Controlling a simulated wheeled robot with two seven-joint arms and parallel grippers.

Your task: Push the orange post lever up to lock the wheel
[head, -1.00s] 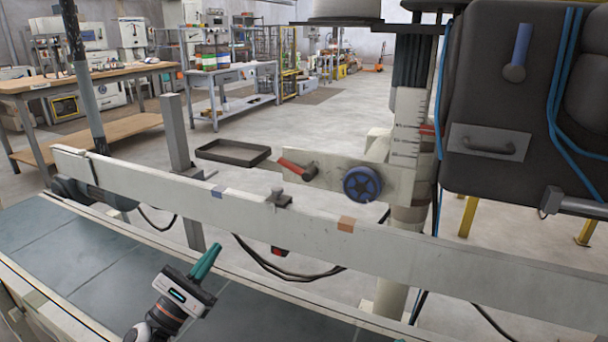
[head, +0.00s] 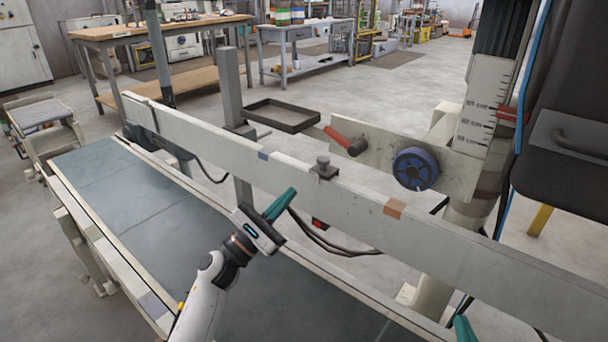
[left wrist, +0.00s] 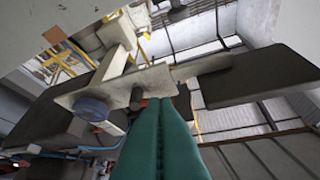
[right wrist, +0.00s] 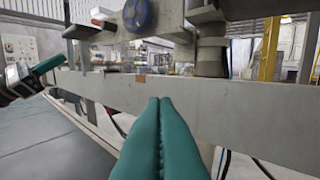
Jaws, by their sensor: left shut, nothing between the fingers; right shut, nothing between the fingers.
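The red-orange lever (head: 340,137) is on a pale plate (head: 377,160) behind the long rail. Its handle slants up to the left from a grey pivot. The blue wheel (head: 415,168) is right of it on the same plate. The wheel also shows in the left wrist view (left wrist: 92,107) and, cut by the top edge, in the right wrist view (right wrist: 138,14). My left gripper (head: 291,192) is shut and empty, in front of the rail, apart from the lever. My right gripper (head: 461,322) is shut and empty at the bottom edge; its fingers fill the right wrist view's lower middle (right wrist: 160,102).
The long pale rail (head: 460,240) crosses between my grippers and the plate, with a small clamp (head: 323,168) on top. A dark conveyor belt (head: 150,200) lies below. A black tray (head: 281,115) is left of the lever. A scaled post (head: 487,105) stands at right.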

